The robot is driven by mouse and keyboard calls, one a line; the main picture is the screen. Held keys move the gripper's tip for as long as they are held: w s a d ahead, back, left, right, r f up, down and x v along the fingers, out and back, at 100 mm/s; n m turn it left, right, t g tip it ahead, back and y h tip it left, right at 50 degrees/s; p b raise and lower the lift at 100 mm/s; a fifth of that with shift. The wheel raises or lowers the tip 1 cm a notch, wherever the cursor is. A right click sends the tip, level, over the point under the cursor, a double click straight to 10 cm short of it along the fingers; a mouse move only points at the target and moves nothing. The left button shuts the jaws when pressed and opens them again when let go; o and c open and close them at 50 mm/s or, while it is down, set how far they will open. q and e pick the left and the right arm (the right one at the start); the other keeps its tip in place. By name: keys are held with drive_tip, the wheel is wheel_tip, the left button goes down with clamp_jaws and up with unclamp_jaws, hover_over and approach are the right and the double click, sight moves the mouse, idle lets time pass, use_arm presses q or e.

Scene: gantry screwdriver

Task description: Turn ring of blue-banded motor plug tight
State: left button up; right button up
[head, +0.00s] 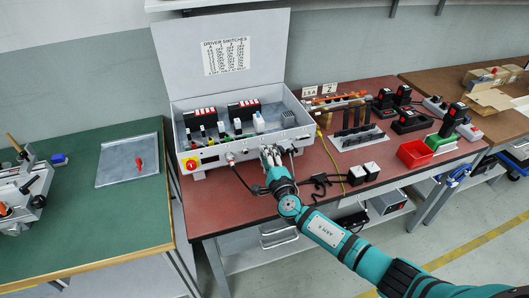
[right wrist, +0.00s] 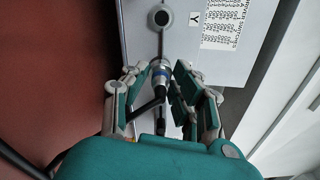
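The blue-banded motor plug (right wrist: 159,76) is a silver barrel with a blue ring in the right wrist view, at the front of the grey control box (right wrist: 205,70). A black cable runs from its lower end. My right gripper (right wrist: 160,84) has its fingers on either side of the plug, open, with a visible gap on each side. In the head view my right gripper (head: 270,156) is at the box's front face (head: 212,156) and hides the plug. Whether the plug is fully seated cannot be told. My left gripper is not in view.
Another cable plug (head: 230,158) is on the box front, left of my gripper. A round dark fitting (right wrist: 162,18) near a Y label shows beyond the plug.

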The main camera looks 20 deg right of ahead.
drive_tip(key=shift+c, duration=0.8)
drive_tip(key=shift+f, duration=0.1)
drive_tip(key=m+b, duration=0.1)
drive_tip(key=m, duration=0.2)
drive_tip(key=m+b, duration=0.2)
drive_tip(key=m, duration=0.1)
drive_tip(key=shift+f+m, duration=0.2)
drive_tip(key=shift+m, duration=0.2)
drive_tip(key=m, duration=0.3)
drive_tip(key=shift+r+b, duration=0.25)
drive_tip(key=shift+b, duration=0.15)
drive_tip(key=m+b, duration=0.2)
drive_tip(key=m, duration=0.3)
drive_tip(key=shift+f, duration=0.2)
drive_tip(key=m, duration=0.5)
drive_tip(key=shift+r+b, duration=0.2)
drive_tip(key=shift+b, duration=0.1)
drive_tip(key=m+b, duration=0.1)
drive_tip(key=m, duration=0.3)
drive_tip(key=shift+f+m, duration=0.1)
drive_tip(key=shift+m, duration=0.2)
drive_tip(key=m, duration=0.5)
drive_tip(key=shift+m, duration=0.3)
drive_tip(key=o, duration=0.8)
drive_tip(key=shift+c, duration=0.2)
